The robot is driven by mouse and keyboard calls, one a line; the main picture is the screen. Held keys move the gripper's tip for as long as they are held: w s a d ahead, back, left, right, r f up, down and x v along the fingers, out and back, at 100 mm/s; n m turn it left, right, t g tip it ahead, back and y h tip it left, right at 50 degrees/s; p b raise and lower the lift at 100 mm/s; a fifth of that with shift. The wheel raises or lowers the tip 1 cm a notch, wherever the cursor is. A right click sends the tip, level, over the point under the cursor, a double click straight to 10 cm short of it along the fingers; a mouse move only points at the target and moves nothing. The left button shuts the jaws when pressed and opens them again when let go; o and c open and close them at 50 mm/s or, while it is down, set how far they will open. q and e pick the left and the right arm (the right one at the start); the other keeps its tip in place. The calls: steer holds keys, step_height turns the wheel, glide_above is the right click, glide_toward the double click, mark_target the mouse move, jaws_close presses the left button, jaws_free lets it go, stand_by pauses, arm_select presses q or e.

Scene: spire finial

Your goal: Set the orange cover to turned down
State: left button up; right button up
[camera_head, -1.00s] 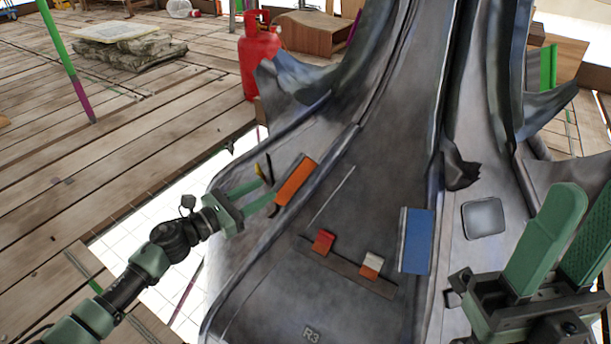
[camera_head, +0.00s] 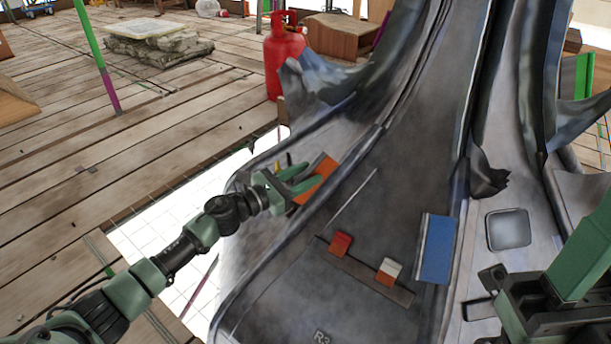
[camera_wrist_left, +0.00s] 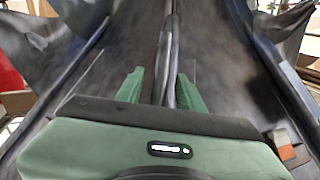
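The orange cover (camera_head: 325,168) is a flat plate on the left side of the grey metal spire shell (camera_head: 330,285), in the head view. My left gripper (camera_head: 312,176) is at the cover, its two green fingers apart and overlapping it in the picture. I cannot tell whether they touch it. In the left wrist view the fingers (camera_wrist_left: 160,88) stand apart with a dark ridge between them, and I cannot make out the cover there.
A blue cover (camera_head: 436,248) lies right of a red block (camera_head: 340,243) and a white-and-orange block (camera_head: 387,271) on a dark strip. A grey square pad (camera_head: 508,229) is further right. A red gas cylinder (camera_head: 284,55) stands behind. Wooden planks lie left.

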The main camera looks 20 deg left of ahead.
arm_select(q)
jaws_close()
stand_by(1.3)
